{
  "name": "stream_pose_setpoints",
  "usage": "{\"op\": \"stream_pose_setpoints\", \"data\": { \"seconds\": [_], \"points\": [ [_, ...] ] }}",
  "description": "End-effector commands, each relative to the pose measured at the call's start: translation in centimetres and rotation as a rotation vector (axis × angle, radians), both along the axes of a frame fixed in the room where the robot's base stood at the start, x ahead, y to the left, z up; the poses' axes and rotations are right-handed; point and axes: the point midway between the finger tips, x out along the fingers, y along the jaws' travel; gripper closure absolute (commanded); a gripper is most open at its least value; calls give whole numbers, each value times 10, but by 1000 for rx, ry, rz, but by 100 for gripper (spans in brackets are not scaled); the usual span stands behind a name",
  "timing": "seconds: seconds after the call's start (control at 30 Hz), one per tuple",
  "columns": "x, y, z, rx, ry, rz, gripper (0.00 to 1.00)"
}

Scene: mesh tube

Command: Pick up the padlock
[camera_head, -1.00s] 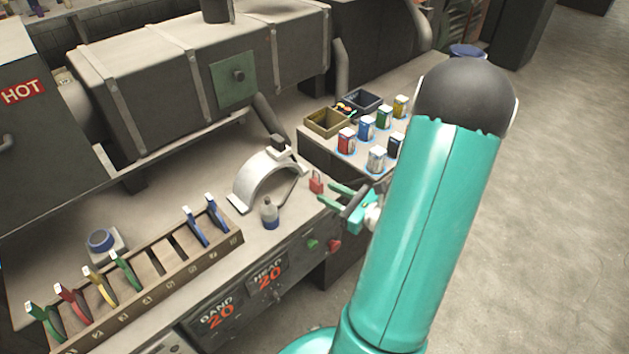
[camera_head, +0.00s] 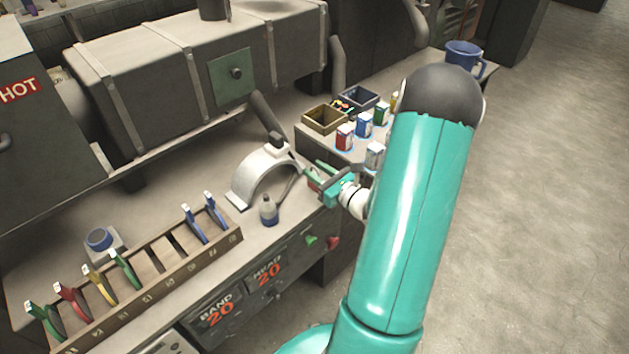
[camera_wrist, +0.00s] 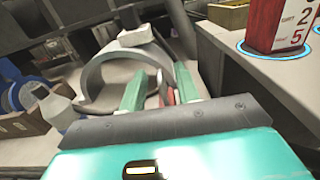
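The padlock (camera_head: 313,184) is small and red, on the bench just right of the white arch. In the head view it is partly hidden by my gripper (camera_head: 316,172), whose green fingers reach over and beside it. In the wrist view my gripper (camera_wrist: 160,80) is open, its two green fingers apart. A red and grey part of the padlock (camera_wrist: 168,97) shows between them, closer to the right finger. Whether a finger touches it I cannot tell.
The white arch (camera_head: 252,172) and a small bottle (camera_head: 268,211) stand left of the gripper. A slotted wooden rack (camera_head: 150,297) lies at front left.

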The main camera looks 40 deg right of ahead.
Motion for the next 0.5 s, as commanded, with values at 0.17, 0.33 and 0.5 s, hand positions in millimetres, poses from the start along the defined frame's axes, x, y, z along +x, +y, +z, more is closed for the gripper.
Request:
{"op": "stream_pose_setpoints", "data": {
  "seconds": [0.17,0.33,0.5],
  "points": [
    [27,0,-1,0,0,2,68],
    [31,0,-1,0,1,0,68],
    [30,0,-1,0,1,0,84]
  ]
}}
